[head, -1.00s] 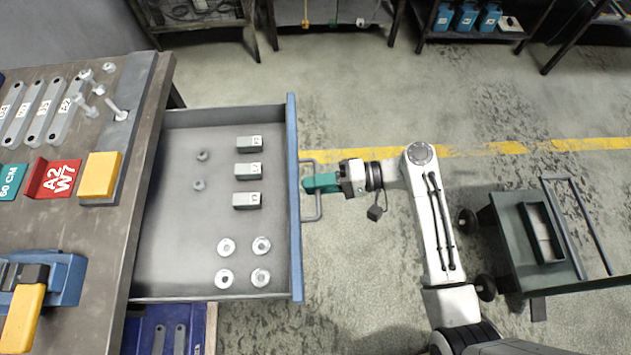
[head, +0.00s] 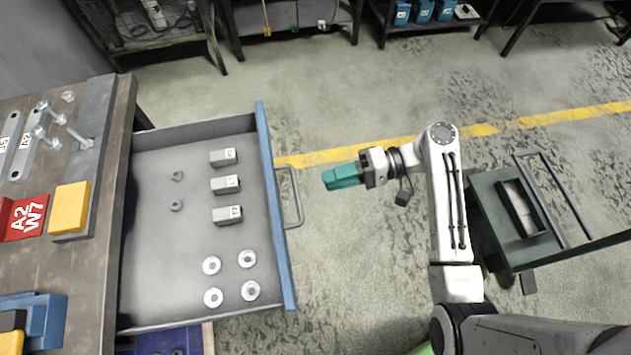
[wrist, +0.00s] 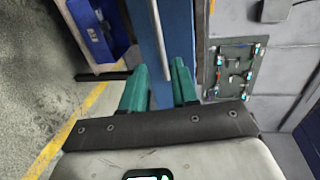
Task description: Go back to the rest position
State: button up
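My gripper (head: 326,180) has green fingers and sits in the air to the right of the open drawer's handle (head: 297,197), clear of it. In the wrist view its fingers (wrist: 160,80) stand apart with nothing held between them. The handle (wrist: 160,40) and the blue drawer front (wrist: 179,40) show beyond the fingers. The drawer (head: 150,260) is pulled out from the workbench and holds grey labelled blocks (head: 226,184), small nuts (head: 176,206) and pale washers (head: 247,258).
The workbench (head: 90,280) on the left carries a yellow block (head: 70,207), a red A2 W7 piece (head: 28,217), bolts and plates. A dark green cart (head: 490,190) stands right of my arm. Open floor (head: 340,270) lies between the drawer and my arm.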

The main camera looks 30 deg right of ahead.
jog(key=shift+v, duration=0.8)
jog(key=s+d+f+n+g+h+p, duration=0.1)
jog(key=s+f+g+h, duration=0.15)
jog(key=s+h, duration=0.35)
jog(key=s+f+n+g+h, duration=0.2)
jog(key=s+f+h, duration=0.25)
jog(key=s, duration=0.25)
jog(key=s+d+r+h, duration=0.3)
jog(key=s+r+h, duration=0.1)
jog(key=shift+n, duration=0.4)
